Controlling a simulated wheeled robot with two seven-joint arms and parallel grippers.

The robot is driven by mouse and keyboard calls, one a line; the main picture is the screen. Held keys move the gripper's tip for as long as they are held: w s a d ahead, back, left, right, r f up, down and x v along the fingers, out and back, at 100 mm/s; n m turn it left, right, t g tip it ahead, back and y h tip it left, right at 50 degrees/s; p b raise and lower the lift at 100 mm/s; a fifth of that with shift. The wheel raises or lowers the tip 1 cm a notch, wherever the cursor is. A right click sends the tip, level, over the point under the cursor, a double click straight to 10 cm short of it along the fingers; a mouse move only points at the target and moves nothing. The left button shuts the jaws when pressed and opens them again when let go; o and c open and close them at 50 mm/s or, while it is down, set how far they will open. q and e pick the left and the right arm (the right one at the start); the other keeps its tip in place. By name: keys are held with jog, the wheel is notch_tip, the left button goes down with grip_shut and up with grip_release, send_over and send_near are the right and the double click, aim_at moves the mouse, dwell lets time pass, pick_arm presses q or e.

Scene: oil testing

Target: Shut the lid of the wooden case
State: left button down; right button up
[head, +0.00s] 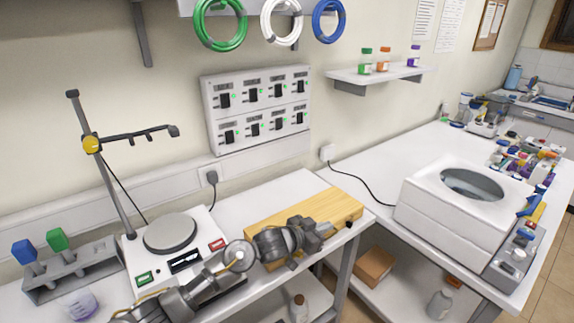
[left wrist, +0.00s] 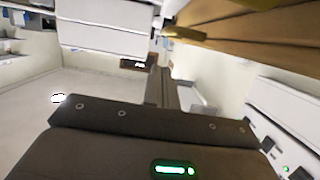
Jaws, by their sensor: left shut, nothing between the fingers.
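The wooden case (head: 342,205) lies on the white bench beside the hotplate. Its light wooden top looks flat, and its lid appears down in the head view; my gripper and arm hide part of its front. My left gripper (head: 326,231) is shut and empty at the front side of the case, near the bench's front edge. I cannot tell whether it touches the case. In the left wrist view the case (left wrist: 255,40) shows at the upper right, with a brass-coloured part on its edge. My right gripper is not in view.
A hotplate (head: 170,233) with a tall stand is left of the case, with a tube rack (head: 75,270) beyond it. A white centrifuge (head: 447,210) stands on the right bench. A switch panel (head: 257,107) hangs on the wall behind.

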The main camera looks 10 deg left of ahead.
pick_arm(q)
jog(key=shift+s+d+f, duration=0.1)
jog(key=shift+s+f, duration=0.05)
jog(key=shift+f, duration=0.55)
jog(key=shift+s+d+f+b, duration=0.15)
jog(key=shift+f+b, duration=0.15)
jog(key=shift+f, duration=0.2)
jog(key=shift+d+f+b, duration=0.1)
jog(key=shift+f+b, duration=0.2)
jog(key=shift+f, duration=0.15)
jog(key=shift+f, duration=0.1)
